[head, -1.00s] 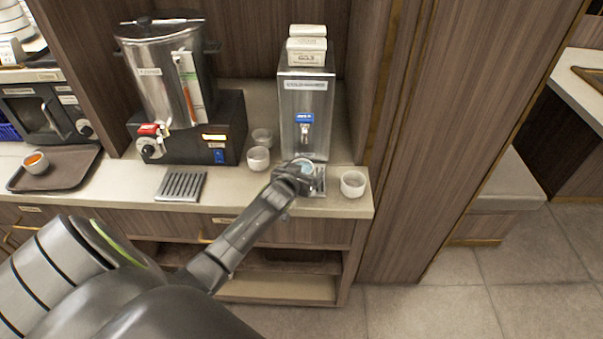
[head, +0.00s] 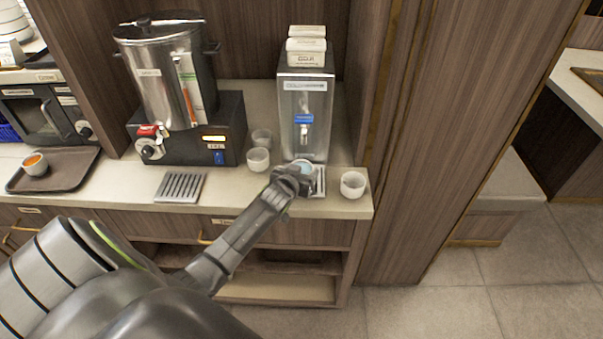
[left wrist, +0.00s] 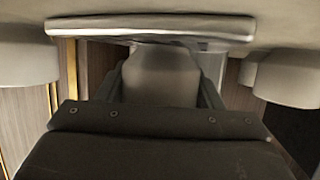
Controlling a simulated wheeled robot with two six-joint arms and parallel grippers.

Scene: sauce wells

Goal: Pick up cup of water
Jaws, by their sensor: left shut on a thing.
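The cup of water (head: 306,164) is at the foot of the steel water dispenser, below its tap, and shows pale blue water at its top. My left gripper (head: 299,171) is at its near side and hides most of it. In the left wrist view the pale cup (left wrist: 162,72) sits between the two dark fingers of my left gripper (left wrist: 165,88), which are shut on it. In the head view I cannot tell whether the cup is clear of the drip tray. My right gripper is not in view.
The water dispenser (head: 304,110) stands behind the cup. White cups stand to the right (head: 353,184) and left (head: 258,159). A steel urn (head: 168,75) and a slotted drip tray (head: 181,187) are further left. A brown tray (head: 70,174) holds a cup of orange-brown liquid.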

